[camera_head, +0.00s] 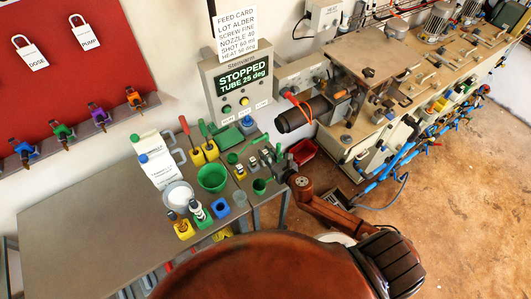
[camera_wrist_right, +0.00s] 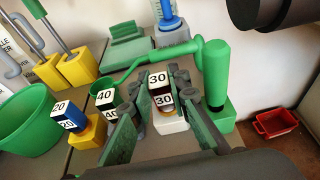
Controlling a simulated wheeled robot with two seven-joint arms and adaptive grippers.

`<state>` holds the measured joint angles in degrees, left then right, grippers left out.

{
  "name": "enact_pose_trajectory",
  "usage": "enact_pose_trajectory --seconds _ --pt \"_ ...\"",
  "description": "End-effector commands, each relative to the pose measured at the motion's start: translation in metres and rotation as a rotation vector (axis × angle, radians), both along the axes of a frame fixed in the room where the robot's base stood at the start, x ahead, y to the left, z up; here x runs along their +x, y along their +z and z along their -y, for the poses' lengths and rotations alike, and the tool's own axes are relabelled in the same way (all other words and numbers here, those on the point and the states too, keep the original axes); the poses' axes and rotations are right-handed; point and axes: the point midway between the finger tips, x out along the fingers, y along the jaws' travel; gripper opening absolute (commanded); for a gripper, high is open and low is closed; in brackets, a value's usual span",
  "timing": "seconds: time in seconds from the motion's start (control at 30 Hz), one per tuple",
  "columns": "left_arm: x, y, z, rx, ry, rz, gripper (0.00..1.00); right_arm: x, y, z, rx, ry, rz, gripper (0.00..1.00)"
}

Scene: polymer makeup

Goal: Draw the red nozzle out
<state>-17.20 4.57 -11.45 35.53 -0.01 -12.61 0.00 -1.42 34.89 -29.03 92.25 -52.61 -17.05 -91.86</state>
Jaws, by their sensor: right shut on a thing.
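My right gripper (camera_wrist_right: 160,103) points down at the row of small numbered blocks. Its fingers are closed around the block labelled 30 (camera_wrist_right: 158,78), which shows brownish between its white labels and sits over a pale base (camera_wrist_right: 170,124). I cannot tell clearly whether this block is the red nozzle. A block labelled 40 (camera_wrist_right: 106,97) is just left of the fingers. A blue block labelled 20 (camera_wrist_right: 68,114) sits on a yellow base farther left. In the head view my right gripper (camera_head: 272,163) is at the table's right end. My left gripper is not in view.
A green-handled tool (camera_wrist_right: 216,75) stands close right of the fingers. A green bowl (camera_head: 212,177) and white jug (camera_head: 158,160) are on the table (camera_head: 75,215). A black barrel (camera_head: 302,114) with a red lever (camera_head: 291,97) overhangs nearby. A red bin (camera_wrist_right: 275,123) lies low right.

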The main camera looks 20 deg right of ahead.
Motion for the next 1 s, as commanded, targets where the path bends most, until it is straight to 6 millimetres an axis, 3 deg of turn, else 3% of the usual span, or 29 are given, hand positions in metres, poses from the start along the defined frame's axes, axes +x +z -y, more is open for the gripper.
enact_pose_trajectory --seconds 0.17,0.2,0.47,0.77,1.0 --pt "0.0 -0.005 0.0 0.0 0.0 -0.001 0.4 0.0 -0.005 0.0 0.001 0.0 0.0 0.0" --pt "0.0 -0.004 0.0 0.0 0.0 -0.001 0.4 0.0 -0.004 0.0 0.001 0.0 0.0 0.19" --pt "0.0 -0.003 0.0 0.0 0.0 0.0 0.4 0.0 -0.003 0.0 0.0 0.0 0.0 0.36" --pt "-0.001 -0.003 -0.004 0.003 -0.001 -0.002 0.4 -0.002 -0.003 0.0 0.0 0.0 0.0 0.36" --pt "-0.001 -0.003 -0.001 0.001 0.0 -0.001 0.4 -0.033 0.006 0.005 -0.002 0.002 -0.002 0.36"
